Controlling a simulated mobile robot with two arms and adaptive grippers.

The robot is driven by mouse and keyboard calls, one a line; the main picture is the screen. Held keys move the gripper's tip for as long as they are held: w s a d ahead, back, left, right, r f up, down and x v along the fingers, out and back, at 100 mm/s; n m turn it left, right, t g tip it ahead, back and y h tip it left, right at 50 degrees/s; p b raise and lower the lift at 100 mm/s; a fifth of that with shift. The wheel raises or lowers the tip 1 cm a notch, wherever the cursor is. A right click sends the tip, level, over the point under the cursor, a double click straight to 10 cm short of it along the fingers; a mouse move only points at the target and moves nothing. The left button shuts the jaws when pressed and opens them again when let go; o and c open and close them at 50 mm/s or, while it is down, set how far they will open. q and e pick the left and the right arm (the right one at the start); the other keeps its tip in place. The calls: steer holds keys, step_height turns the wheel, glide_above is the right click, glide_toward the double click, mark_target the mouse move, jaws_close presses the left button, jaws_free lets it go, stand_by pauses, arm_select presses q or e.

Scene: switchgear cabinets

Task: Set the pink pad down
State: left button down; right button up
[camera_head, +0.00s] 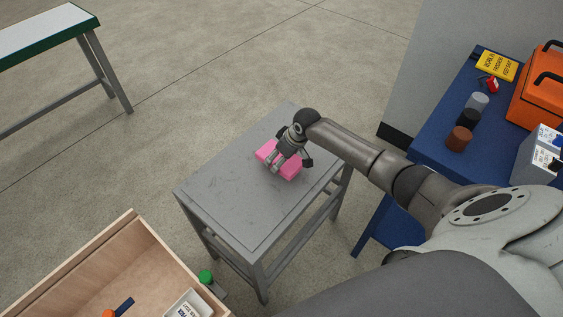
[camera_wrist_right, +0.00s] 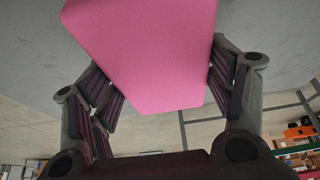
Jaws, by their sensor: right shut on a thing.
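The pink pad (camera_head: 287,168) is at the far half of the small grey table (camera_head: 222,200) in the head view. My right gripper (camera_head: 288,161) is over it from above and shut on it. In the right wrist view the pink pad (camera_wrist_right: 145,55) lies between the two ribbed fingers of the right gripper (camera_wrist_right: 160,85), and the grey tabletop (camera_wrist_right: 270,25) shows beyond it. I cannot tell whether the pad touches the tabletop. My left gripper is not in view.
A blue table (camera_head: 436,146) at right holds several cylinders, a yellow sign (camera_head: 496,66), a red padlock and an orange toolbox (camera_head: 540,95). A wooden crate (camera_head: 135,238) stands at lower left. A green-edged bench (camera_head: 50,38) is at upper left. The grey table's near part is clear.

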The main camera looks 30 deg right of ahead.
steer(key=shift+f, duration=1.4)
steer(key=shift+s, duration=0.1)
steer(key=shift+f, duration=0.2)
steer(key=o, duration=0.9)
steer(key=shift+o, duration=0.2)
steer(key=shift+r, duration=0.1)
steer(key=shift+r, duration=0.4)
steer(key=p+v, duration=0.1)
steer(key=v, duration=1)
steer(key=shift+s+r, duration=0.1)
steer(key=shift+r, duration=0.15)
